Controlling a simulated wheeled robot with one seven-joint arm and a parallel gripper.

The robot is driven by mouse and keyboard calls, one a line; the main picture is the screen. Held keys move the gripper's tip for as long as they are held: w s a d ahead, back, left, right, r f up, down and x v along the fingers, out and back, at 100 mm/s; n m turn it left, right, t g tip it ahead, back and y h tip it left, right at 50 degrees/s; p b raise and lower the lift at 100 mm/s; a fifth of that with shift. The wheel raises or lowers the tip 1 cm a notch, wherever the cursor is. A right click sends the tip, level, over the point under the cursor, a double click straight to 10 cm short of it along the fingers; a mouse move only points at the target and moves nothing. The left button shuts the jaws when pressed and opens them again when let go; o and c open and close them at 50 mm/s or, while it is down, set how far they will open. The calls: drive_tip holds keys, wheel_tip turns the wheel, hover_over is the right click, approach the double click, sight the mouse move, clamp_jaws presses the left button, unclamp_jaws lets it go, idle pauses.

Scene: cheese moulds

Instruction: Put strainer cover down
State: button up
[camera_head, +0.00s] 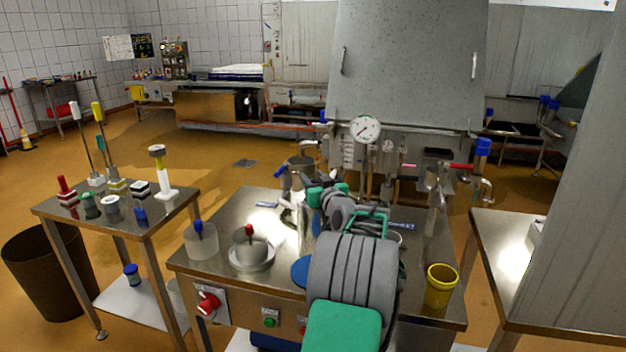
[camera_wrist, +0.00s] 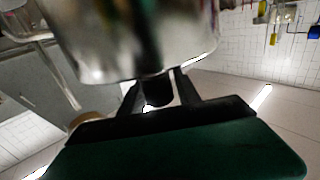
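A shiny metal body (camera_wrist: 135,35), which I take to be the strainer cover, fills the upper middle of the wrist view. A dark knob-like part (camera_wrist: 156,92) sits at its near end. The two dark fingers of my gripper (camera_wrist: 158,90) lie on either side of this part and appear closed on it. The far end of the metal body is out of frame. In the head view, my own arm covers much of the steel table (camera_head: 440,310), and the gripper's fingers cannot be made out there. A silvery upright cylinder shape (camera_head: 305,228) shows just left of my arm.
A clear container with a blue knob (camera_head: 200,240) and a round metal piece with a red knob (camera_head: 250,250) stand at the table's left. A yellow cup (camera_head: 440,287) stands at the right. Pipes and a gauge (camera_head: 364,129) rise behind. A side table (camera_head: 70,212) holds several tools.

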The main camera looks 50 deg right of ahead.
drive_tip(key=shift+o, duration=0.9)
drive_tip(key=shift+s+r+p, duration=0.1)
drive_tip(key=shift+r+p, duration=0.45)
drive_tip(key=shift+p, duration=0.15)
drive_tip(key=b+v, duration=0.1)
drive_tip(key=v, duration=1)
drive_tip(key=shift+s+a+f+b, duration=0.25)
drive_tip(key=shift+s+f+b, duration=0.05)
drive_tip(key=shift+s+b, duration=0.1)
